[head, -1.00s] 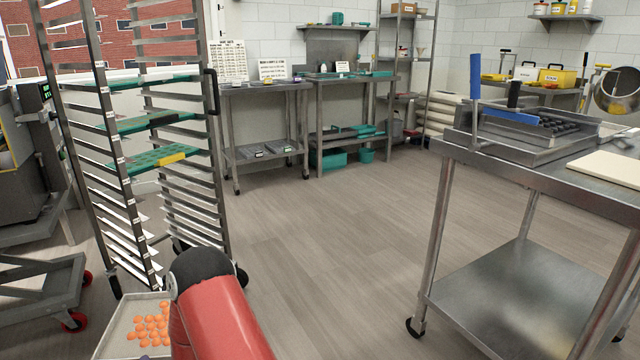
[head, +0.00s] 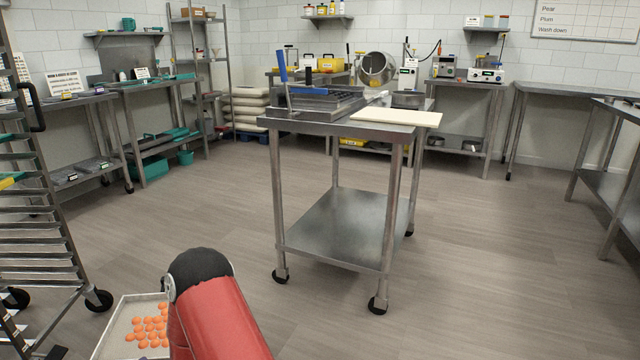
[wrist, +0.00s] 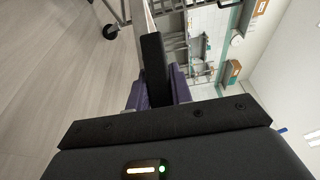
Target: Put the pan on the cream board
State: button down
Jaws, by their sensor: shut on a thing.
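A pale shallow pan (head: 112,338) with several orange gummies on it shows at the lower left of the head view, beside my red arm. Its right side is hidden behind the arm and its near side is cut off by the picture edge. My gripper (wrist: 157,80) shows in the wrist view as dark and purple parts. It is shut on the pan, though the grip itself is hard to make out. The cream board (head: 397,117) lies flat on the front right part of the steel table, apart from the pan. Its top is bare.
A tray rack (head: 35,240) stands close at left. The floor between me and the table is clear.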

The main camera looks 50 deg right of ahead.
aim_at(394, 119)
jog(key=z, duration=2.15)
